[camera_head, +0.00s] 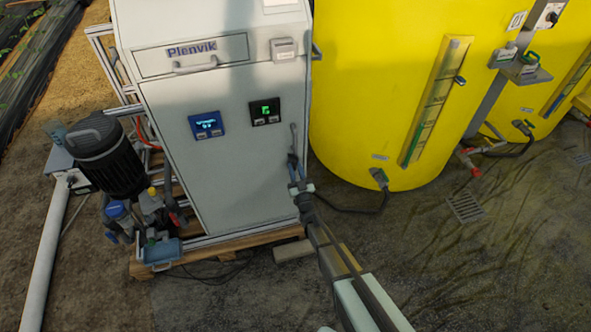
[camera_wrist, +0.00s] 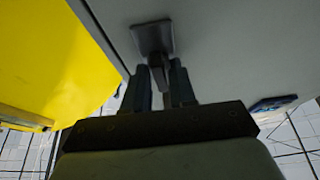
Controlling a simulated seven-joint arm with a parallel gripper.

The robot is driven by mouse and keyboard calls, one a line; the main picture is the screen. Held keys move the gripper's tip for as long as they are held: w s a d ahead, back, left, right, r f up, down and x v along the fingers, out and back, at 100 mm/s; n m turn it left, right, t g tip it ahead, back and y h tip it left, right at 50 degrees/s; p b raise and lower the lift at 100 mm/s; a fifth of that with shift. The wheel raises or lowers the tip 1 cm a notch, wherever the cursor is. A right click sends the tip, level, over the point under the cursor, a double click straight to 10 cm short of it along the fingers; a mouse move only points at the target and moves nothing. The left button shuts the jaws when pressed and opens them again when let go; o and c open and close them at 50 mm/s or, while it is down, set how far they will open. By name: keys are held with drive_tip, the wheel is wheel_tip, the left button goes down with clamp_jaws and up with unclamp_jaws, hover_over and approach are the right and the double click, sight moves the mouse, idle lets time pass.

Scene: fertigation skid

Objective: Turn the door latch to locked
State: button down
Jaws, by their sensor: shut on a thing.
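The door latch (camera_head: 293,136) is a grey handle on the right side of the white cabinet's front door (camera_head: 230,170). In the head view it looks roughly upright. In the wrist view its square dark grey plate (camera_wrist: 152,36) sits flat on the door, and its lever (camera_wrist: 157,72) reaches down from the plate between my fingers. My gripper (camera_head: 293,163) comes from the lower right, and its two dark fingers (camera_wrist: 161,90) are shut on the lever. The lever's end is partly hidden by the fingers. I see no marking of the locked side.
A blue-framed display (camera_head: 207,124) and a black display (camera_head: 265,111) are on the door. A large yellow tank (camera_head: 375,90) stands close to the cabinet's right. A black motor (camera_head: 105,155) and pumps stand at left on the wooden pallet (camera_head: 215,250). The floor at lower right is mostly clear.

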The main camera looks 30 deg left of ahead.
drive_tip(key=c, duration=1.2)
unclamp_jaws()
drive_tip(key=shift+o, duration=0.2)
drive_tip(key=v, duration=1.3)
drive_tip(key=shift+s+d+f, duration=0.2)
drive_tip(key=shift+d+f, duration=0.05)
drive_tip(key=shift+d, duration=0.05)
